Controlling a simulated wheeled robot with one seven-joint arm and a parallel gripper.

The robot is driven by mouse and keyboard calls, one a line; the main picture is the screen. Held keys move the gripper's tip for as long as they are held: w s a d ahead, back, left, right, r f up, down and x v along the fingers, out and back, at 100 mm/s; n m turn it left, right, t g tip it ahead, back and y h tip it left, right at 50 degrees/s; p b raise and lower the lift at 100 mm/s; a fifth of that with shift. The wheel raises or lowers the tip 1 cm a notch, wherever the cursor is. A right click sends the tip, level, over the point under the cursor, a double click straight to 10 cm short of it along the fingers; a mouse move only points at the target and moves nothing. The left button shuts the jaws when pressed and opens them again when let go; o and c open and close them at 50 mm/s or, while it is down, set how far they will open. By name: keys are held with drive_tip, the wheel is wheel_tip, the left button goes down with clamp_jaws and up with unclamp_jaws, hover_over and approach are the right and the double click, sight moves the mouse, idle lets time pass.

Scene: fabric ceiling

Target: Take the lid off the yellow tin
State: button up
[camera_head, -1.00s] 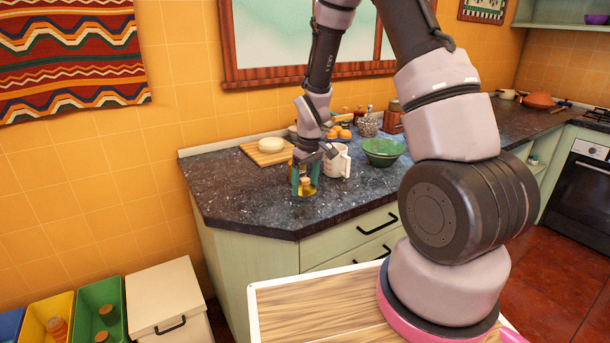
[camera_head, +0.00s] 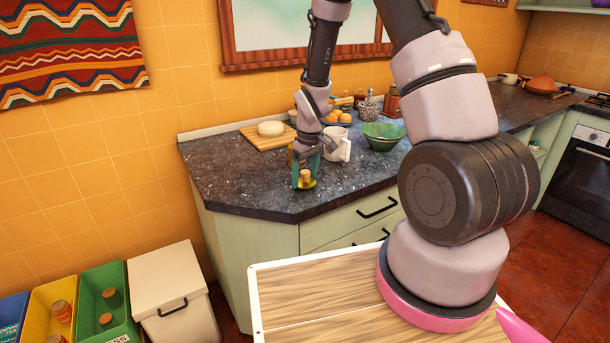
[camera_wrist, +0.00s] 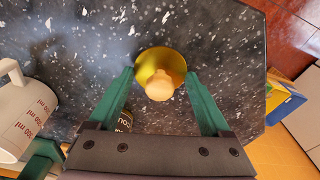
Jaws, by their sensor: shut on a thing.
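My gripper (camera_head: 305,178) is over the dark counter near its front edge. In the wrist view my gripper (camera_wrist: 161,80) has its two green fingers on either side of a round yellow lid (camera_wrist: 176,58) with a pale wooden knob, and is shut on it. The lid also shows in the head view (camera_head: 308,185), close to the counter; I cannot tell whether it touches. A small yellow patch behind the gripper, likely the yellow tin (camera_head: 291,152), is mostly hidden. In the wrist view a dark lettered part (camera_wrist: 125,120) shows behind the gripper.
A white measuring jug (camera_head: 336,145) stands close to the right of my gripper, with a green bowl (camera_head: 383,136) beyond. A board (camera_head: 258,140) with a round pale item lies behind. The counter's left part is clear. Coloured bins (camera_head: 105,275) stand below, left.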

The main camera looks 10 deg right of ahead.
drive_tip(key=shift+f, duration=0.45)
drive_tip(key=o, duration=1.1)
drive_tip(key=shift+r, duration=3.5)
